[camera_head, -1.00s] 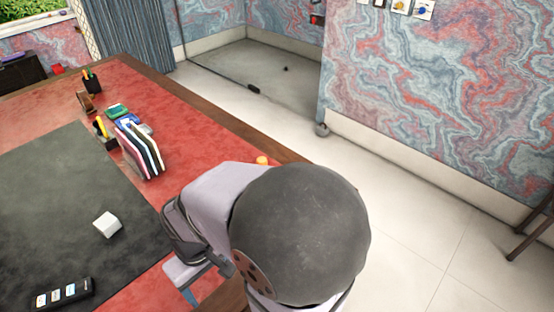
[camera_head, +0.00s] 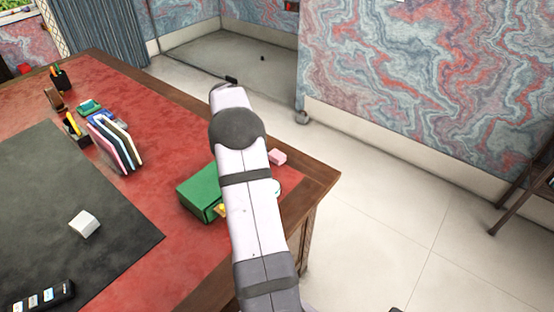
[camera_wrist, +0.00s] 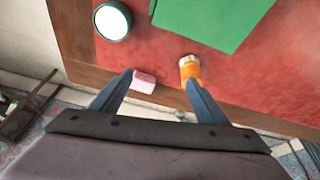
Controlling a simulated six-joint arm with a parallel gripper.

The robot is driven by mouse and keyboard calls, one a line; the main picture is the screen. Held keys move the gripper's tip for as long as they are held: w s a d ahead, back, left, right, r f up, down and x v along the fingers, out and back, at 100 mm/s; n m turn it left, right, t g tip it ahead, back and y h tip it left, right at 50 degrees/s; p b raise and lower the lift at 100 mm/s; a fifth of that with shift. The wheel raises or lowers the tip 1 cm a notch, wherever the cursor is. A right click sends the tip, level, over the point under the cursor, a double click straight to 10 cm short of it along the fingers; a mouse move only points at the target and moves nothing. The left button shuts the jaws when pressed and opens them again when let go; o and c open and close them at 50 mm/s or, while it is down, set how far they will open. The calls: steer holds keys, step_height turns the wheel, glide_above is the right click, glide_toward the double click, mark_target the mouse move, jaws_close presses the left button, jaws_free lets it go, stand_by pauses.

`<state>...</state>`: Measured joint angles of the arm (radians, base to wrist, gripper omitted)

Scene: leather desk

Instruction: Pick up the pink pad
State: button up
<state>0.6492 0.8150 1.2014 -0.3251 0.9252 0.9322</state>
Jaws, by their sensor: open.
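The pink pad (camera_wrist: 144,82) is a small block lying on the red desk top near its wooden edge. It also shows in the head view (camera_head: 277,157), just right of my arm, near the desk's right edge. In the wrist view my gripper (camera_wrist: 161,88) is open, its two blue-grey fingers spread apart. The pad shows between them, close to the left finger. I cannot tell how high the gripper is above the desk. In the head view the arm hides the gripper.
A green box (camera_head: 202,190) stands left of my arm. An orange item (camera_wrist: 190,70) with a pale top is near the right finger. A round white-and-green item (camera_wrist: 113,20) is beyond the pad. Upright folders (camera_head: 115,145) and a white cube (camera_head: 85,223) are farther left.

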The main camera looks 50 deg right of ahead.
mark_target(276, 154)
steer(key=shift+s+d+f+m+h+p, duration=0.1)
steer(key=shift+s+d+f+m+p, duration=0.35)
steer(key=shift+d+f, duration=1.1)
steer(key=shift+s+d+f+m+h+p, duration=0.1)
steer(key=shift+s+d+f+m+p, duration=0.3)
steer(key=shift+d+f, duration=1.15)
steer(key=shift+s+d+f+m+h+p, duration=0.1)
steer(key=shift+s+d+f+m+p, duration=0.35)
steer(key=shift+d+f, duration=1.1)
steer(key=shift+w+d+r, duration=0.15)
steer(key=shift+d+r, duration=0.3)
steer(key=c, duration=1.1)
